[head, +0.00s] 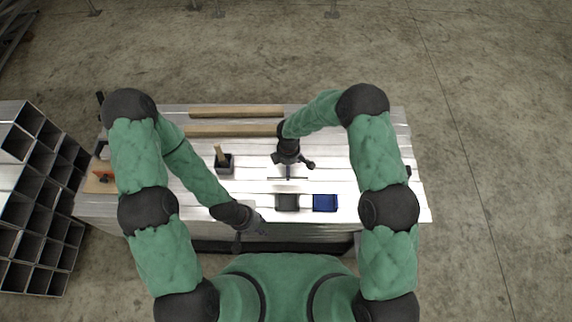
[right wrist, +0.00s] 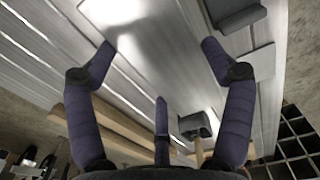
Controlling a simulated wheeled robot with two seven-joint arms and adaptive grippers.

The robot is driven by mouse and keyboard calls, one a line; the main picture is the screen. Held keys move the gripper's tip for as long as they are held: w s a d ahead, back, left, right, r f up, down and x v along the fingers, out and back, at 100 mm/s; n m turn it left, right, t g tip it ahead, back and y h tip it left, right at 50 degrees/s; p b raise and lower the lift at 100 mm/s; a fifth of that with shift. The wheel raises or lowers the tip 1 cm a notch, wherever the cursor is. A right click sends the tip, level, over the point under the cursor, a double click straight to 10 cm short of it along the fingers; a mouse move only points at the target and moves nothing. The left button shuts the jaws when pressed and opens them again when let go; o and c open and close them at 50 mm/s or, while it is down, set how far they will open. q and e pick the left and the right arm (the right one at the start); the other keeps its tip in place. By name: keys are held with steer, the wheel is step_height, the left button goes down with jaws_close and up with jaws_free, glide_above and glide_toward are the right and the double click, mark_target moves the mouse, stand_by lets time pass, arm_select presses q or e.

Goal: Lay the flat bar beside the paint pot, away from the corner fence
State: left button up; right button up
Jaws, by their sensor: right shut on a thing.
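My right gripper (head: 289,172) points down over the middle of the bench and is shut on a thin strip, which looks like the flat bar (head: 299,179). The bar is hard to tell from the pale bench top. In the right wrist view the right gripper's fingers (right wrist: 158,52) frame bright metal. The paint pot (head: 225,166), a small dark pot with a wooden handle standing in it, is left of this gripper; it also shows in the right wrist view (right wrist: 196,124). My left gripper (head: 250,230) hangs at the bench's front edge, its fingers unclear. I cannot clearly make out the corner fence.
Two wooden beams (head: 236,111) lie along the back of the bench (head: 400,155). A black tray (head: 287,202) and a blue tray (head: 325,203) sit at the front. A board with an orange item (head: 103,177) lies at the left end. Stacked square tubes (head: 35,200) stand left.

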steer(key=w+f+b, duration=0.2)
steer(key=w+f, duration=0.4)
steer(key=shift+f+b, duration=0.2)
steer(key=shift+b, duration=0.2)
steer(key=shift+f+b, duration=0.5)
steer(key=shift+f, duration=0.95)
steer(key=shift+f, duration=0.1)
steer(key=o, duration=1.6)
steer(key=shift+f, duration=0.1)
steer(key=shift+c, duration=0.2)
